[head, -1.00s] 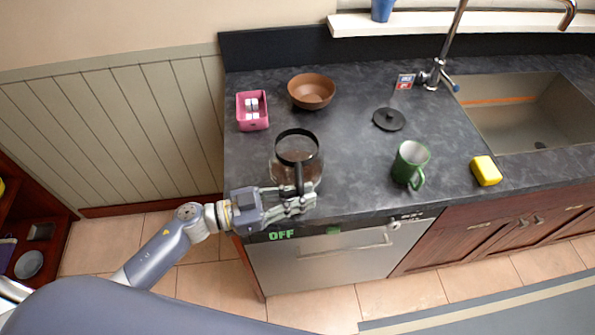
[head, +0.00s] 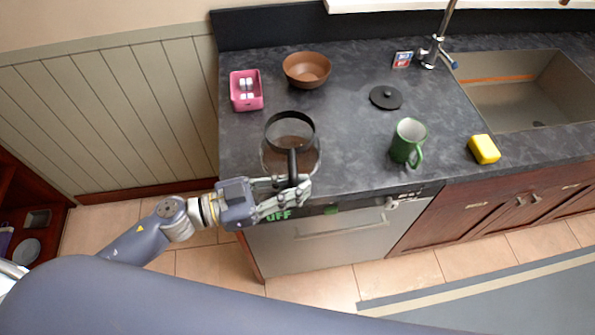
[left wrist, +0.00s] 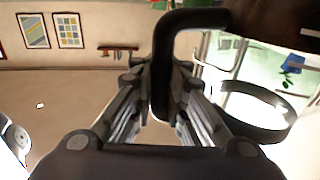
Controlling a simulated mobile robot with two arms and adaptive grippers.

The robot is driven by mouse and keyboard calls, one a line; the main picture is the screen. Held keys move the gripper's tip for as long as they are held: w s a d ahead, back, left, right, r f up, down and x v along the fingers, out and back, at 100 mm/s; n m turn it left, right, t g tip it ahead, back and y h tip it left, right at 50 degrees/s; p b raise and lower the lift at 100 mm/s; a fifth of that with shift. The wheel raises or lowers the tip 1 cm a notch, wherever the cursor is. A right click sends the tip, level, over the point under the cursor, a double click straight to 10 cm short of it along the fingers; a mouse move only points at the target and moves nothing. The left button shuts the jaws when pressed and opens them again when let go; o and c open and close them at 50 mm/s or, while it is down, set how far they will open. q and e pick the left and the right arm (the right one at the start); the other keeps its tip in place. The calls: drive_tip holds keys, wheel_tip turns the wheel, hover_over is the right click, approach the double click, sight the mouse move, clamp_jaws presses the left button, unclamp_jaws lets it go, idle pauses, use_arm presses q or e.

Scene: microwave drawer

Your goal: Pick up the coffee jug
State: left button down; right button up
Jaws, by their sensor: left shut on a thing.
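The coffee jug (head: 305,158) is clear glass with a black rim and a black handle. It is upright at the front left of the dark counter, near the edge. My left gripper (head: 297,194) is shut on the jug's handle from the front. In the left wrist view the black handle (left wrist: 165,85) runs between the fingers, and the jug's black rim (left wrist: 245,120) shows at the right. Whether the jug's base touches the counter cannot be told. My right gripper is not in view.
A pink box (head: 246,103), a brown bowl (head: 306,70) and a black lid (head: 386,97) are behind the jug. The counter between jug and mug is clear.

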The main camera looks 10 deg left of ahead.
use_arm(q)
drive_tip(key=s+d+r+b, duration=0.1)
drive_tip(key=s+b, duration=0.1)
drive_tip(key=s, duration=0.8)
drive_tip(key=shift+s+d, duration=0.4)
drive_tip(key=shift+r, duration=0.1)
idle(0.4)
